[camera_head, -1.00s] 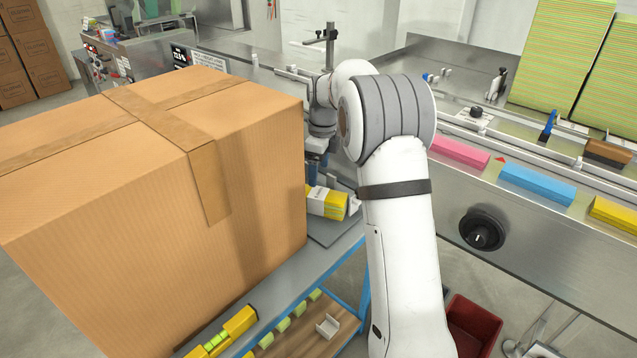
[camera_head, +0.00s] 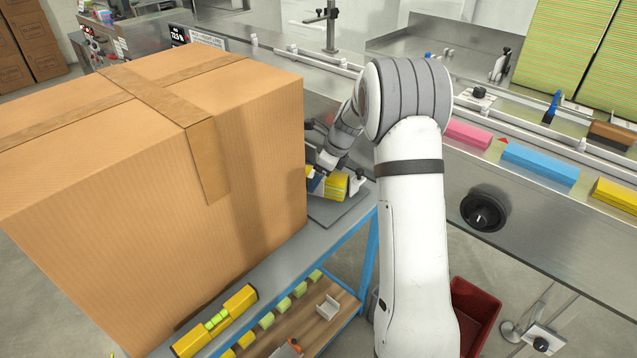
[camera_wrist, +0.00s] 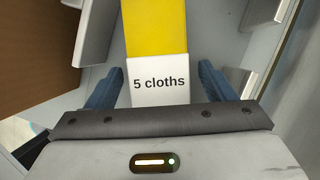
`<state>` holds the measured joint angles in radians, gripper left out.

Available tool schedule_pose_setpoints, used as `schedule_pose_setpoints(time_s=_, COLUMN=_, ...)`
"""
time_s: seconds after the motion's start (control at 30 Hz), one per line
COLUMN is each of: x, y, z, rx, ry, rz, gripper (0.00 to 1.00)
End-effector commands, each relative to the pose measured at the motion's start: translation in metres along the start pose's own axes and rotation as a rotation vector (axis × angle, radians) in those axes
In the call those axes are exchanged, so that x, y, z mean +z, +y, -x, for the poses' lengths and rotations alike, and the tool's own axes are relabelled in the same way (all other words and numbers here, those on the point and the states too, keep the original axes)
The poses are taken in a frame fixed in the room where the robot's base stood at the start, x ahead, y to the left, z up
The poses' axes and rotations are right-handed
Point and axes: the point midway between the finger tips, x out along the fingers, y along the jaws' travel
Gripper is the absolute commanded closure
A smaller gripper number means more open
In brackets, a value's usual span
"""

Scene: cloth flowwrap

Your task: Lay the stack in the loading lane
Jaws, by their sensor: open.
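A yellow cloth stack (camera_head: 337,186) lies on a grey plate (camera_head: 335,212) just right of the big carton, partly hidden by my wrist. In the wrist view the stack (camera_wrist: 155,30) has a white band (camera_wrist: 158,82) reading "5 cloths". My gripper (camera_wrist: 160,78) is open, with one blue finger on each side of the banded end and gaps between. In the head view the gripper (camera_head: 316,180) is mostly hidden. The lane on the steel machine at right holds a pink stack (camera_head: 468,134), a blue stack (camera_head: 540,163) and a yellow stack (camera_head: 616,195).
A large cardboard carton (camera_head: 110,200) stands close left of my gripper. White upright guides (camera_wrist: 268,10) flank the stack in the wrist view. A black knob (camera_head: 484,210) sticks out from the machine front. A red bin (camera_head: 474,308) stands below.

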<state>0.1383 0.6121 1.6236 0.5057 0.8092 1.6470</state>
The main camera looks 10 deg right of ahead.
Motion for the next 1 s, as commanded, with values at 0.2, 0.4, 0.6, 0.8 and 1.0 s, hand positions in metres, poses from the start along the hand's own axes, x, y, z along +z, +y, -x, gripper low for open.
schedule_pose_setpoints(time_s=0.2, x=0.0001, y=-0.0002, z=-0.0066, rx=-0.001, ry=-0.001, rz=-0.001, gripper=0.24)
schedule_pose_setpoints(time_s=0.4, x=0.0000, y=-0.0002, z=-0.0064, rx=-0.001, ry=0.000, rz=-0.001, gripper=0.35)
schedule_pose_setpoints(time_s=0.6, x=-0.0001, y=-0.0003, z=-0.0062, rx=-0.001, ry=0.000, rz=-0.001, gripper=0.51)
schedule_pose_setpoints(time_s=0.8, x=-0.0002, y=-0.0003, z=-0.0061, rx=-0.001, ry=0.000, rz=-0.001, gripper=0.68)
schedule_pose_setpoints(time_s=1.0, x=-0.0001, y=-0.0004, z=-0.0060, rx=-0.001, ry=-0.001, rz=-0.001, gripper=0.76)
